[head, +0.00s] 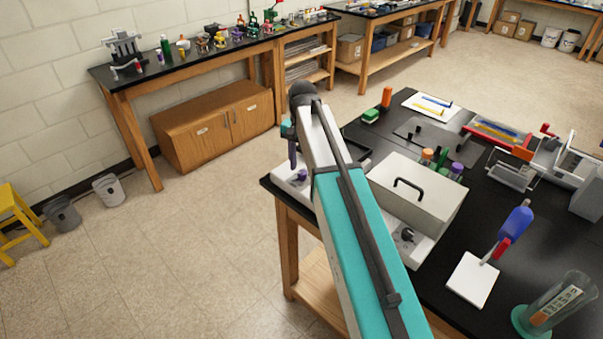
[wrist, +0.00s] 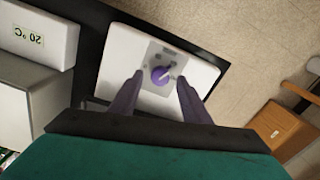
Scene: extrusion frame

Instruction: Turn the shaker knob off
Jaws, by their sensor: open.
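A round purple knob (wrist: 162,75) with a pale pointer line sits on a grey panel of a white device (wrist: 150,103). In the wrist view its pointer aims toward the upper right. In the head view the purple knob (head: 302,174) shows at the table's near left corner, on the partly hidden white device (head: 291,184). My gripper (head: 292,158) is above that corner, seen from behind the arm. In the wrist view my gripper (wrist: 160,80) is open, its two dark purple fingers on either side of the knob with nothing between them touching visibly.
A white lidded box (head: 440,208) with a black handle stands right of my arm, with a black dial (head: 407,235) below it. Colored bottles (head: 442,157) stand behind it. A white block marked 20 °C (wrist: 40,32) shows upper left in the wrist view.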

